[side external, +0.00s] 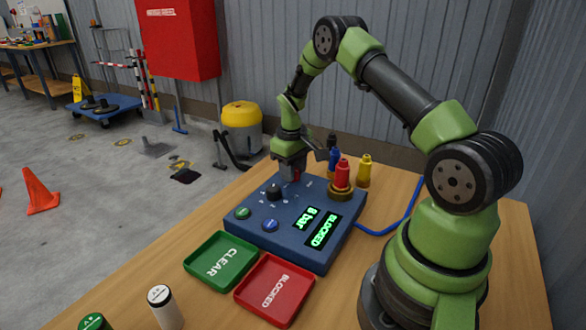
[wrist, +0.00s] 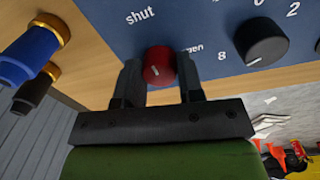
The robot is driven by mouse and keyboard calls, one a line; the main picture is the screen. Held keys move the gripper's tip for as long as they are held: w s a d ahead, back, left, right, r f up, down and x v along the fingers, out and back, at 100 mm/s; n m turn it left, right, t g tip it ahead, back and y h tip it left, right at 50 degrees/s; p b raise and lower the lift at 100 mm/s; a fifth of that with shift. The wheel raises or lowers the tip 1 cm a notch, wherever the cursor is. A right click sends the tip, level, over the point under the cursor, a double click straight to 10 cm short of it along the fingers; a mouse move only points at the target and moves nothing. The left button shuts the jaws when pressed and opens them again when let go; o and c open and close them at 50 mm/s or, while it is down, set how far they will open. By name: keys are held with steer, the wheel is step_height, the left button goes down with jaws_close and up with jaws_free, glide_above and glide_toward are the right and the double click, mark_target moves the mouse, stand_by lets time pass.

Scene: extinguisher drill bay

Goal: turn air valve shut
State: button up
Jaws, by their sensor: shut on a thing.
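The air valve is a small red knob (wrist: 158,60) on the blue console (side external: 262,240), between a "shut" label (wrist: 140,16) and a second label, partly hidden, that seems to read "open". A short pale mark shows on the knob; which label it points to I cannot tell. My gripper (wrist: 159,72) is shut on the knob, one dark finger on each side. In the side external view my gripper (side external: 292,168) reaches down to the console's far edge and hides most of the knob. The console display (side external: 318,230) reads "8 bar" and "BLOCKED".
A black dial (side external: 274,192) stands close beside the knob, with a green button (side external: 243,212) and blue button (side external: 270,225) nearer. A red-topped fitting (side external: 341,175) and coloured nozzles stand behind. A green CLEAR tray (side external: 221,262) and red BLOCKED tray (side external: 275,289) lie in front.

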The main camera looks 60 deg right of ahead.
steer(key=o, duration=0.9)
steer(key=r, duration=1)
steer(key=shift+a, duration=0.25)
steer(key=s+a+r+m+t, duration=0.1)
steer(key=s+a+r+t, duration=0.3)
steer(key=a+r, duration=0.9)
steer(key=s+a+r+t+y, duration=0.1)
steer(key=s+a, duration=0.2)
steer(key=s, duration=0.2)
steer(key=s+a+r+t, duration=0.1)
steer(key=s+a, duration=0.1)
steer(key=s, duration=0.3)
steer(key=s+a+r+m+t+y, duration=0.1)
steer(key=s+a, duration=0.2)
steer(key=s, duration=0.2)
steer(key=shift+a+r+y, duration=0.3)
steer(key=shift+a, duration=0.05)
